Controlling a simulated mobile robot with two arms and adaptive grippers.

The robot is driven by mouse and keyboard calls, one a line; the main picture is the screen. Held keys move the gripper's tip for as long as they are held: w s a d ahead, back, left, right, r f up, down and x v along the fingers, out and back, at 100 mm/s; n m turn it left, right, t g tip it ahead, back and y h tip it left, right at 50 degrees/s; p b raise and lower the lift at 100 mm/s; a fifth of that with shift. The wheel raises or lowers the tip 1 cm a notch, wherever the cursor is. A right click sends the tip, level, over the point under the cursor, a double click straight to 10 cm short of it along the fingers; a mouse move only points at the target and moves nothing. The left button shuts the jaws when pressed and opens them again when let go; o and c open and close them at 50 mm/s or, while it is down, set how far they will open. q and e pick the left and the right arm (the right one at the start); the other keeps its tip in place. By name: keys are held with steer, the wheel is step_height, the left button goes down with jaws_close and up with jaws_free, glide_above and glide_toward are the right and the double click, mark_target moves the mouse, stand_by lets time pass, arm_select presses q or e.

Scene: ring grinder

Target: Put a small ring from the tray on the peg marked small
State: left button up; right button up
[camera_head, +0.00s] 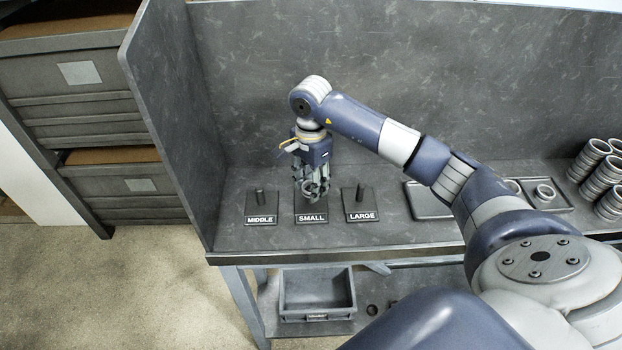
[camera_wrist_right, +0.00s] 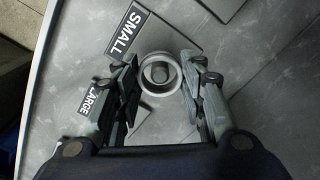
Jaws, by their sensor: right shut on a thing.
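My right gripper (camera_head: 313,194) is shut on a small metal ring, low over the plate marked SMALL (camera_head: 311,218). In the right wrist view the ring (camera_wrist_right: 175,77) sits between the two fingers of the gripper (camera_wrist_right: 160,82). The top of the small peg (camera_wrist_right: 159,72) shows through the ring's opening, so the two look roughly lined up. I cannot tell whether the ring is above the peg or around it. In the head view the fingers hide most of this peg. My left gripper is not in view.
The MIDDLE peg (camera_head: 260,197) stands left and the LARGE peg (camera_head: 359,193) right, both bare and close to the gripper. A tray (camera_head: 566,206) with rings lies at right, beside stacked rings (camera_head: 590,158). A grey panel (camera_head: 165,110) walls the bench's left side.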

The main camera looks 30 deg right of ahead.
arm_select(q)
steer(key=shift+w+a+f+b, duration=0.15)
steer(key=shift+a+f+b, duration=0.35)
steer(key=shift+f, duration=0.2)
arm_select(e)
steer(key=shift+f, duration=1.2)
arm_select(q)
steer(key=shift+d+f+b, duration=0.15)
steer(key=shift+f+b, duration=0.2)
arm_select(e)
steer(key=shift+a, duration=0.1)
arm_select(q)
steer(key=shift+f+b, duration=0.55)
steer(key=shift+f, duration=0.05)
arm_select(e)
steer(key=shift+f, duration=0.65)
steer(key=o, duration=0.8)
arm_select(q)
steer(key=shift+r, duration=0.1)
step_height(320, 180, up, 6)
steer(key=p, duration=0.6)
arm_select(e)
steer(key=shift+r, duration=5.6)
